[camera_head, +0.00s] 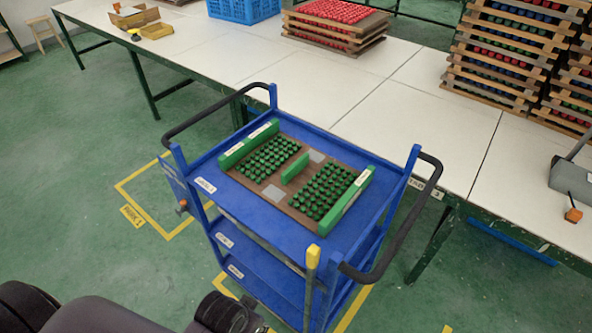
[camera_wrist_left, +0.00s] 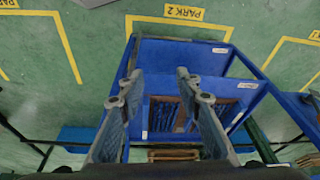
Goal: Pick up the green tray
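The green tray (camera_head: 272,192) lies on the top shelf of a blue cart (camera_head: 250,203) in the head view. It is a brown board with green end rails, a short green middle bar and two blocks of green round pieces. My left gripper (camera_wrist_left: 158,92) shows in the left wrist view with its two fingers wide apart and nothing between them. Behind the fingers is a blue cart shelf with blue pieces; the green tray cannot be made out there. No gripper fingers show in the head view, and my right gripper is not visible.
Black handles (camera_head: 402,229) stick up at both ends of the cart. A long white table (camera_head: 390,120) stands behind it, with stacked trays of red pieces (camera_head: 335,22), a blue crate (camera_head: 243,8) and tall tray stacks (camera_head: 510,50). Green floor at left is mostly clear.

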